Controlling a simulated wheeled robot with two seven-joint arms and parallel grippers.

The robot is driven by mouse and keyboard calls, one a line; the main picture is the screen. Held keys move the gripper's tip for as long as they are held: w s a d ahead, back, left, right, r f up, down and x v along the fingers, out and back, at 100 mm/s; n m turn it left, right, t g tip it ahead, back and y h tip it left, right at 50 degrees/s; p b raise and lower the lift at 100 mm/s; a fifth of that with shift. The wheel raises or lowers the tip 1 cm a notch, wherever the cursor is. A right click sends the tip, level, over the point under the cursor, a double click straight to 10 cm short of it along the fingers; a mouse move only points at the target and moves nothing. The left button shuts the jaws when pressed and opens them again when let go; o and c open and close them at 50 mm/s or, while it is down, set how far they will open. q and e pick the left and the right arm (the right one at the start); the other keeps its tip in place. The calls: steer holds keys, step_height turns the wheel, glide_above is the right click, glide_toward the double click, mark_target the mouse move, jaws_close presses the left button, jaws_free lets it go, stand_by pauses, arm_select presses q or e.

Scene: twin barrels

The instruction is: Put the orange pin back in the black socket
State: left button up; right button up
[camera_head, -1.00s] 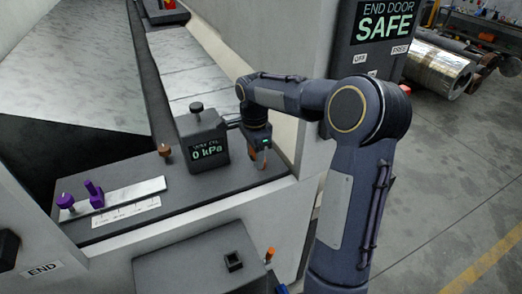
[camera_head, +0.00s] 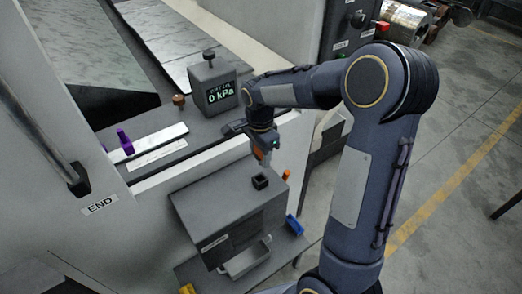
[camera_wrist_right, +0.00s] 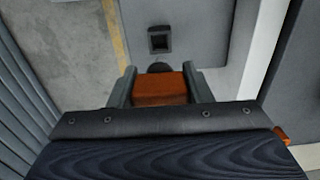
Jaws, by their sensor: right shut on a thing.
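My right gripper (camera_head: 264,146) is shut on the orange pin (camera_head: 259,154), just behind and above the black socket (camera_head: 261,182). The socket is a small square block with a dark opening on top of the grey box. In the right wrist view the orange pin (camera_wrist_right: 160,88) sits between the two fingers, with a dark round end beyond it. The socket (camera_wrist_right: 159,40) lies further up that view, apart from the pin. The pin's lower end is hard to make out in the head view. My left gripper is not in view.
The grey box (camera_head: 222,217) stands below the machine ledge. A small orange peg (camera_head: 287,175) stands at its right edge, with a blue item (camera_head: 294,225) lower down. The 0 kPa gauge (camera_head: 216,88), brown knob (camera_head: 179,101) and purple handle (camera_head: 125,141) are on the ledge.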

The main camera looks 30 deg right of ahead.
steer(key=shift+a+f, duration=0.1)
steer(key=shift+f, duration=0.05)
steer(key=b, duration=0.5)
glide_above(260, 174)
steer(key=s, duration=0.1)
steer(key=shift+s+a+f, duration=0.1)
steer(key=shift+a+f, duration=0.1)
steer(key=shift+f, duration=1.2)
steer(key=shift+s+a+f, duration=0.1)
steer(key=shift+a+f, duration=0.1)
steer(key=shift+f, duration=1.15)
steer(key=shift+f+b, duration=1.35)
steer(key=shift+f, duration=0.65)
steer(key=o, duration=1.3)
steer(key=shift+c, duration=0.2)
step_height(260, 174, up, 7)
steer(key=shift+r, duration=0.45)
